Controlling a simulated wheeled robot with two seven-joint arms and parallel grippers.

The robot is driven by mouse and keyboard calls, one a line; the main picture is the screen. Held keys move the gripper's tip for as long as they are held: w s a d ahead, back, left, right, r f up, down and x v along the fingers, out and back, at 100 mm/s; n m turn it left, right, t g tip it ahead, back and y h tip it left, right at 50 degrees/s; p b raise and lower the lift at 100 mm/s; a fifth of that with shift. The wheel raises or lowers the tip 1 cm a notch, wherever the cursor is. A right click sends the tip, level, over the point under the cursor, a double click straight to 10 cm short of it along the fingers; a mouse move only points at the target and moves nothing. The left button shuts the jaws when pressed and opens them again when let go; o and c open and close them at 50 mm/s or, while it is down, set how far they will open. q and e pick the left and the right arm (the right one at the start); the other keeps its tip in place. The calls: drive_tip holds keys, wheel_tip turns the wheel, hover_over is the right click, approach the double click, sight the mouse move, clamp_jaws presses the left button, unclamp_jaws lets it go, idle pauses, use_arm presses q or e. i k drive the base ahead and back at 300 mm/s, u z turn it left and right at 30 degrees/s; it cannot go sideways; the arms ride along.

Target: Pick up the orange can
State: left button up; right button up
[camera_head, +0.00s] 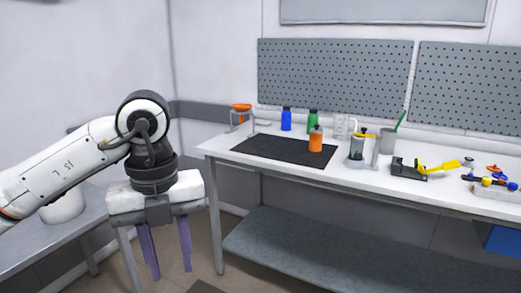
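The orange can (316,143) stands upright near the back right part of the black mat (270,150) on the white workbench. My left gripper (171,262) hangs to the left of the bench, pointing down, well apart from the can. Its two purple fingers are spread with nothing visible between them. My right gripper is not in view.
Behind the mat stand a blue bottle (286,120), a green bottle (312,121) and a clear jug (341,126). A yellow-topped jar device (359,145) is right of the can. The mat's left part is clear. A grey side table (35,240) is at lower left.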

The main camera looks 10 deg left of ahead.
sight(315, 139)
drive_tip(key=u, duration=0.8)
drive_tip(key=i, duration=3.3)
drive_tip(key=z, duration=3.1)
drive_tip(key=i, duration=0.5)
drive_tip(key=u, duration=0.1)
